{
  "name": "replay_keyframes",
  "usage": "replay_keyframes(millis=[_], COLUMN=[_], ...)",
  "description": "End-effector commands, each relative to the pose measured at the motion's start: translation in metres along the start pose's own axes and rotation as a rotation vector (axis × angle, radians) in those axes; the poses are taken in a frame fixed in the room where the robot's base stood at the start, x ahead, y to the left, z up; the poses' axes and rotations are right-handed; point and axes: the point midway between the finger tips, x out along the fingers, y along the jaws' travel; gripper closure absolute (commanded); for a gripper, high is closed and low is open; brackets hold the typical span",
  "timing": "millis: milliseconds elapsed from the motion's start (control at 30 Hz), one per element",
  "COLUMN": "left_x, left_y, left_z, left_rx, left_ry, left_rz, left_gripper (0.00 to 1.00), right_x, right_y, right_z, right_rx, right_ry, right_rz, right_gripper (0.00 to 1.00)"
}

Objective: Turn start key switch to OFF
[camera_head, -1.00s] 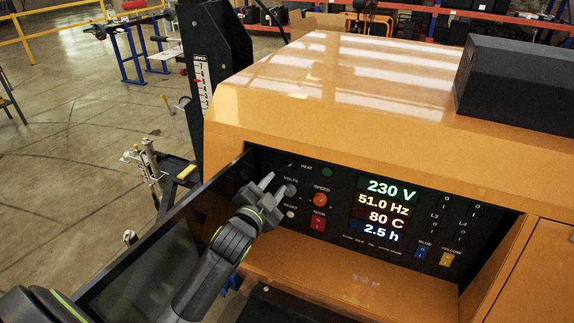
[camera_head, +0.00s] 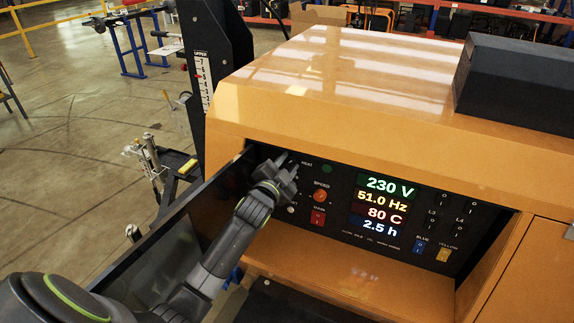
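The black control panel (camera_head: 335,215) is set into the orange tower housing. My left gripper (camera_head: 287,163) is at the panel's upper left corner, its fingers pointing at the panel and a little apart. The start key switch cannot be made out; my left gripper and wrist cover that corner, including the volts knob. I cannot tell whether the fingertips touch anything. To the gripper's right are the green heat light (camera_head: 327,169), the orange speed knob (camera_head: 321,195) and the red main switch (camera_head: 318,217). The display (camera_head: 388,206) is lit, reading 230 V, 51.0 Hz, 80 C and 2.5 h. My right gripper is out of view.
The open dark panel door (camera_head: 150,240) stands left of the recess, close beside my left arm. A blue switch (camera_head: 420,247) and a yellow switch (camera_head: 443,254) are at the panel's lower right. The housing's overhang (camera_head: 370,145) lies just above the panel.

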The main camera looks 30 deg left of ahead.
Motion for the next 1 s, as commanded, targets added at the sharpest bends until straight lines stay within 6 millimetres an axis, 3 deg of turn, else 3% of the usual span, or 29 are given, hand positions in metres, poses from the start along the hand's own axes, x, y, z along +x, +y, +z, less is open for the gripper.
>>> replay_keyframes(millis=[33,200,567,1000], left_x=[-0.0001,-0.0002,-0.0003,-0.0002], left_y=[0.0,0.0001,0.0003,-0.0008], left_z=[-0.0001,0.0001,0.0008,0.0015], left_rx=[0.0,0.0,-0.073,-0.415], left_ry=[0.0,0.0,-0.001,-0.002], left_rz=[0.0,0.0,0.0,0.0], left_gripper=[0.76,0.97,0.97,0.97], right_x=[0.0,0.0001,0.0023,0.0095], right_y=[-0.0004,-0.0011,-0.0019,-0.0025], right_z=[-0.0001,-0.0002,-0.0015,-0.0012], right_rx=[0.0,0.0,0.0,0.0], right_ry=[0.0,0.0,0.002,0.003], right_rz=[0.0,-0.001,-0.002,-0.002], right_gripper=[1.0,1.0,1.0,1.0])
